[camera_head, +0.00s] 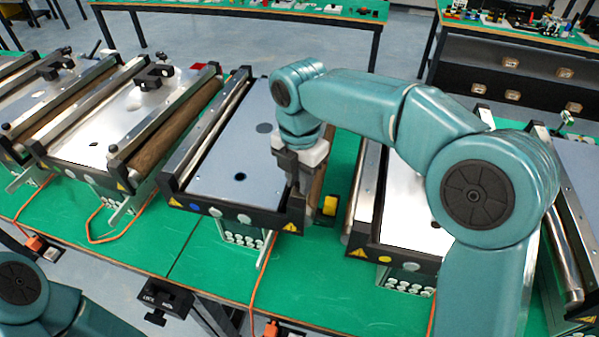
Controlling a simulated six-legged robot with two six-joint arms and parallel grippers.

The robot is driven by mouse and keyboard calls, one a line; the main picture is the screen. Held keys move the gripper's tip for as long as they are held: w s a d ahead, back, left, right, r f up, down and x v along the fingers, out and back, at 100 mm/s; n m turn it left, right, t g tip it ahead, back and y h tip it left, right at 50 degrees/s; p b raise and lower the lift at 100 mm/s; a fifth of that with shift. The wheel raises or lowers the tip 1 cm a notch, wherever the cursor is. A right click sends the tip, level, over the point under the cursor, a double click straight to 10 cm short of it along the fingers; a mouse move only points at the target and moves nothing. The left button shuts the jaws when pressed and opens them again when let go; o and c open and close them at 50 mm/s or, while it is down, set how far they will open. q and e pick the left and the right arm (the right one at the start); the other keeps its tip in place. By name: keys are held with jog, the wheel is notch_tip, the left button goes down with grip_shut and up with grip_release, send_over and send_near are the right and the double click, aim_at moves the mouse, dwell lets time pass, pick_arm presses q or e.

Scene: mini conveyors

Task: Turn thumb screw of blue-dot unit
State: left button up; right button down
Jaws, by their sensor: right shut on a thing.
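The blue-dot unit (215,150) is a mini conveyor with a grey-blue top plate, in the middle of the head view. Its blue dot (193,208) is on the dark front end face, beside pale round marks. My right gripper (298,190) points down at the unit's front right corner, with its fingers shut on the thumb screw. The fingers hide the screw, so its angle cannot be told. My left arm shows only as a link at the bottom left; its gripper is out of view.
Another conveyor with a yellow dot (384,259) stands to the right, and more stand to the left. A yellow and black part (329,205) lies on the green table (130,245) just right of the gripper. Orange cables (262,262) run over the table's front.

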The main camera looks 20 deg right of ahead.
jog(key=m+p, duration=0.1)
jog(key=m, duration=0.2)
jog(key=shift+m, duration=0.3)
jog(key=m, duration=0.2)
jog(key=shift+m, duration=0.4)
jog(key=m+p, duration=0.1)
jog(key=m, duration=0.5)
jog(key=shift+f, duration=0.15)
jog(key=m, duration=0.7)
jog(key=shift+s+f+m, duration=0.1)
jog(key=shift+m, duration=0.2)
jog(key=m, duration=0.6)
jog(key=shift+m+b, duration=0.3)
jog(key=shift+m, duration=0.1)
